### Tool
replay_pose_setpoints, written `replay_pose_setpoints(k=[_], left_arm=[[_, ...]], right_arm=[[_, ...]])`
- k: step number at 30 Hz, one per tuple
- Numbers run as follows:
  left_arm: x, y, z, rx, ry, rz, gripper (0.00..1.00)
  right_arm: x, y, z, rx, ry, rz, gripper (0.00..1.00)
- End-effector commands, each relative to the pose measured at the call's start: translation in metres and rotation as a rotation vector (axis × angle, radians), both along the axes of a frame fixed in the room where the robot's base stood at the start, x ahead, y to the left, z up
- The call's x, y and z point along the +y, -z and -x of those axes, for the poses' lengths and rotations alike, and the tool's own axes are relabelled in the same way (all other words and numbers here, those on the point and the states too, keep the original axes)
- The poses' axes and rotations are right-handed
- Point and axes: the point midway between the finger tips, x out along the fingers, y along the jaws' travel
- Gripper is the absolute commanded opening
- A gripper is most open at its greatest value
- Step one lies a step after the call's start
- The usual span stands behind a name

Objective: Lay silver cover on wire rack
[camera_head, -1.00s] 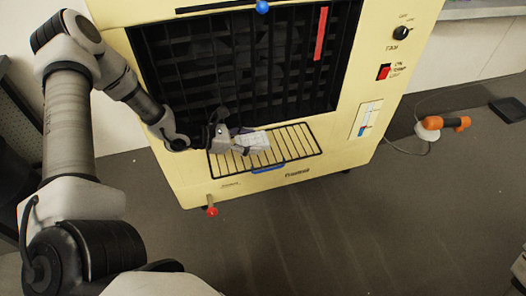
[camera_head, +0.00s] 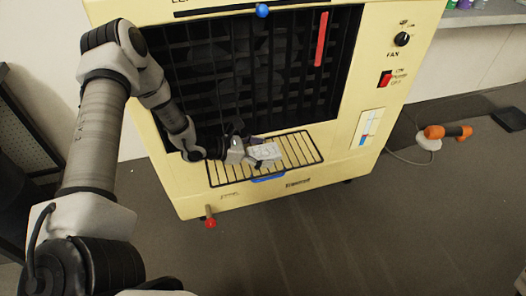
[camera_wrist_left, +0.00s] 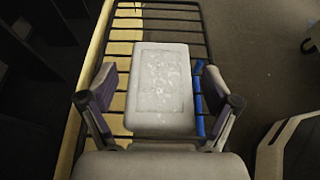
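The silver cover (camera_head: 264,152) is a pale, flat, rounded rectangle with a mottled top. It lies flat over the middle of the black wire rack (camera_head: 309,159). In the left wrist view the cover (camera_wrist_left: 160,88) shows with rack bars (camera_wrist_left: 178,25) around it, and it looks at or very near the bars. My left gripper (camera_head: 250,151) comes from the left over the rack. In the left wrist view its fingers (camera_wrist_left: 160,92) stand on both sides of the cover, with narrow gaps showing, so it looks open. My right gripper is not seen.
The rack projects from a cream heater (camera_head: 335,178) with a dark grille (camera_head: 280,70). A blue piece (camera_head: 268,179) is at the rack's front edge, and a red-tipped lever (camera_head: 210,222) sticks out below. An orange-handled tool (camera_head: 447,132) lies at right. The floor in front is clear.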

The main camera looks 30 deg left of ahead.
Motion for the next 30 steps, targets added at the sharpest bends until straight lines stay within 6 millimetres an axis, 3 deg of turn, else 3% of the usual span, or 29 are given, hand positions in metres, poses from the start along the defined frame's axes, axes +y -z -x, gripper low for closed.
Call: replay_pose_setpoints(k=[10, 24, 30], left_arm=[[0.002, -0.008, 0.001, -0.001, -0.002, 0.001, 0.89], [0.063, -0.051, 0.072, -0.003, -0.005, 0.003, 0.89], [0.073, -0.051, 0.084, 0.000, -0.002, 0.000, 0.89]], right_arm=[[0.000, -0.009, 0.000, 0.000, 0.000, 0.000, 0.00], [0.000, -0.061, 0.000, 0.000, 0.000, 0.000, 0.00], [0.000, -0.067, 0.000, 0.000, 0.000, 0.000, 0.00]])
